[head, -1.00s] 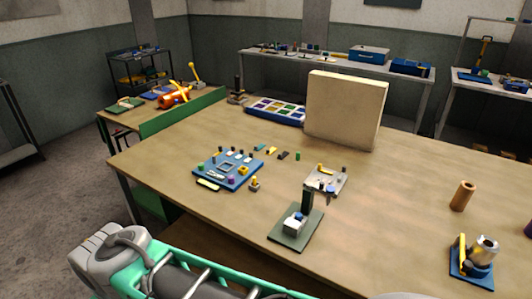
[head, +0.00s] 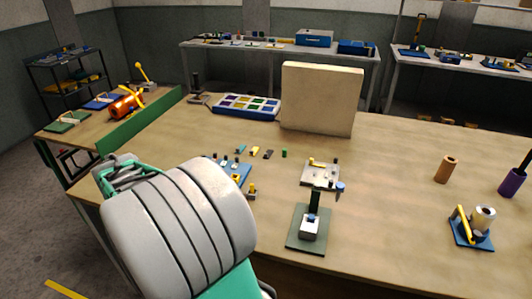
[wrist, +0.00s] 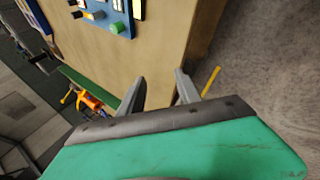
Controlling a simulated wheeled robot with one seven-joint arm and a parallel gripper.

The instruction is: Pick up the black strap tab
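A small dark piece that looks like the black strap tab (head: 268,154) lies on the wooden table in the head view, between a yellow tab (head: 254,151) and a small green cylinder (head: 284,153). I cannot make out its details. In the wrist view I cannot pick it out. My gripper (wrist: 159,88) shows two grey fingers spread apart with nothing between them. It is over the table's edge, away from the small pieces. In the head view my large arm link covers the table's front left and part of the blue board.
A blue board with pegs (head: 240,170) lies left of centre; it also shows in the wrist view (wrist: 108,18). A green stand (head: 306,240), a pale plate (head: 320,175), a blue compartment tray (head: 245,106) and an upright beige panel (head: 320,98) stand on the table. The right middle is fairly clear.

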